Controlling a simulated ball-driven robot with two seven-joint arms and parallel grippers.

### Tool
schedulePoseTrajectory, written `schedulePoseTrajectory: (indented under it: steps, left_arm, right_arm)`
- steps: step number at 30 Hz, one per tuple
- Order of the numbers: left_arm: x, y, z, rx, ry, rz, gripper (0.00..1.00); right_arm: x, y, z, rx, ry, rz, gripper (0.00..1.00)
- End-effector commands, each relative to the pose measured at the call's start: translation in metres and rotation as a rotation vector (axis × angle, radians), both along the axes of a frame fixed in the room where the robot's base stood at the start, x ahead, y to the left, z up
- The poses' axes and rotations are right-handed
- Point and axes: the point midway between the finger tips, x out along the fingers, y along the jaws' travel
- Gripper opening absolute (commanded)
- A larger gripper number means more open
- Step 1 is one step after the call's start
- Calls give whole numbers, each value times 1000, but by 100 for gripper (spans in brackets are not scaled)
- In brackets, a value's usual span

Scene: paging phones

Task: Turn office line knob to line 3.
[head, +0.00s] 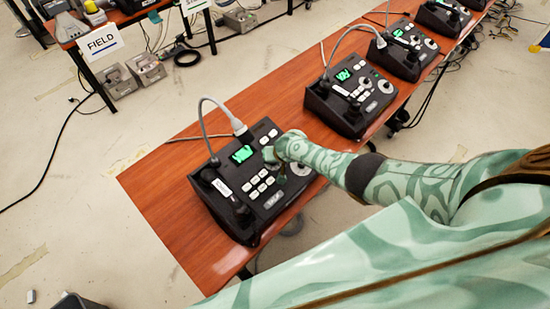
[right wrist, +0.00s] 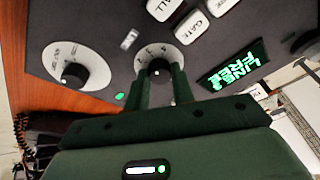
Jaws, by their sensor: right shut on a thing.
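The nearest paging phone (head: 262,200) is a black desk console on the orange-brown table. Its line knob (right wrist: 157,66) is a small dark knob on a light numbered dial in the right wrist view. My right gripper (right wrist: 158,75) is shut on this knob, one finger on each side. The dial's lower part is hidden by the fingers, and I cannot tell which number the knob points to. The green display (right wrist: 232,64) appears upside down and reads LINE, a digit I cannot read surely, and FREE. In the head view my right gripper (head: 271,155) hides the knob.
A second, larger knob (right wrist: 73,74) on a white dial sits close beside the line knob. White keys (head: 264,184) and a gooseneck microphone (head: 212,130) are on the same phone. Another phone (head: 352,97) stands farther along the table. The table's near-left surface is bare.

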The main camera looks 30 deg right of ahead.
Motion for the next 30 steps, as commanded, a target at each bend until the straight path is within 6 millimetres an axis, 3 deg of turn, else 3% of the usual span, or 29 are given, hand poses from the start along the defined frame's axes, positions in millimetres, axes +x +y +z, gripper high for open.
schedulePoseTrajectory:
  steps: [7, 8, 10, 21, 26, 30]
  left_arm:
    - [0, 0, 0, 0, 0, 0, 36]
    - [0, 0, 0, 0, 0, 0, 36]
    - [0, 0, 0, 0, 0, 0, 36]
    - [0, 0, 6, 0, -1, 0, 36]
    - [2, 0, 32, 0, -4, 0, 36]
    - [3, 0, 65, -1, -6, 0, 36]
  right_arm:
    - [1, 0, 1, 1, -3, -1, 1]
    - [1, 0, 1, 1, -3, 0, 27]
    - [1, 0, 1, 1, -3, 0, 46]
    - [-1, 0, 6, 0, -1, 1, 46]
    - [-11, -2, 30, -1, -2, 2, 46]
    - [-25, -4, 62, -1, -2, 2, 46]
